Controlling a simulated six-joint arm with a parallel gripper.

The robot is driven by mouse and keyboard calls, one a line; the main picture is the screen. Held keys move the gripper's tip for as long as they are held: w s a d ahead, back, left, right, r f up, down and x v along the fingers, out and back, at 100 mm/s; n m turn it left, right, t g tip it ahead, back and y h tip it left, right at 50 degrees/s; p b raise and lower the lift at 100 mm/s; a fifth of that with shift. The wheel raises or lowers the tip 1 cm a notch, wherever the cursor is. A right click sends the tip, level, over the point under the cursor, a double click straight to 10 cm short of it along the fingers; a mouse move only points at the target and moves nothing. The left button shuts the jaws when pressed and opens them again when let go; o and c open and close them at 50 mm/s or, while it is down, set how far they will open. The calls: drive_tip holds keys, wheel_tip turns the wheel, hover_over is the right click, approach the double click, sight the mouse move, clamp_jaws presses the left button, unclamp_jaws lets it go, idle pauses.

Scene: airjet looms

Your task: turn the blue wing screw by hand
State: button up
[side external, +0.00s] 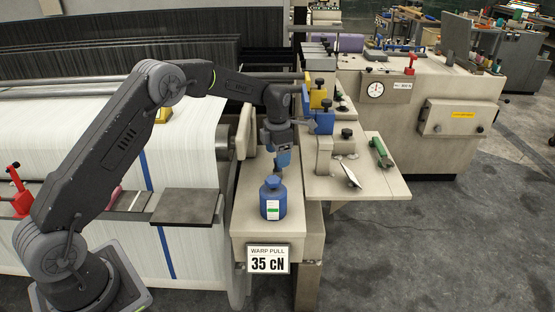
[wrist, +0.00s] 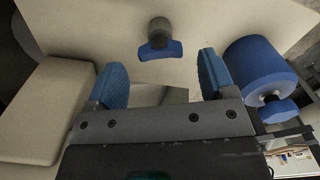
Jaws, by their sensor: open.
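The blue wing screw (wrist: 160,50) shows in the wrist view as a short blue wing on a grey round post, against the pale bench surface. My gripper (wrist: 163,72) is open, with its two blue fingers apart and nothing between them. The screw appears in line with the gap, beyond the fingertips and apart from both. In the side view my gripper (side external: 283,158) points down above the pale bench, behind the blue bottle-shaped weight. I cannot make out the wing screw there.
A "35 cN" sign (side external: 268,259) is at the bench front. A pale block (wrist: 45,110) lies left. Machine parts with blue blocks (side external: 325,122) stand right.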

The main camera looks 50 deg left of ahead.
wheel_tip(320, 180, up, 11)
drive_tip(key=shift+r, duration=0.15)
